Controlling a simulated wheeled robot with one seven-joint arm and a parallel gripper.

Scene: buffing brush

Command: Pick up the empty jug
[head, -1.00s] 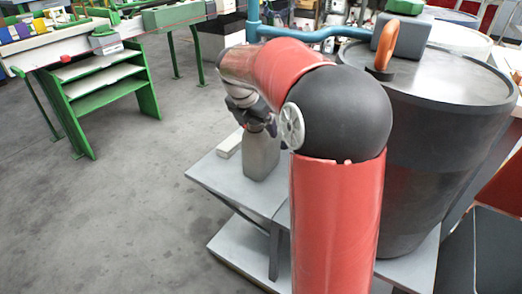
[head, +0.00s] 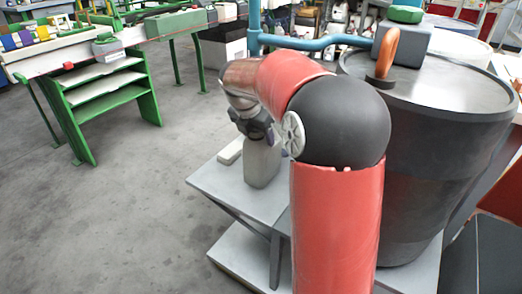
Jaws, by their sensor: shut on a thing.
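A grey-beige jug (head: 262,165) stands upright on the grey cart's top shelf (head: 225,190), near its far left part. My gripper (head: 258,134) comes down over the jug's top and is shut on it. The fingers are dark and small, and the jug's neck and handle are mostly hidden by them. The jug's base appears to rest on the shelf. I cannot see inside the jug.
A pale flat block (head: 230,151) lies just left of the jug. A large dark drum (head: 420,160) stands right of my arm, with a grey box (head: 402,47) and an orange handle (head: 387,52) on top. A green-framed bench (head: 120,85) stands at left. The floor between is clear.

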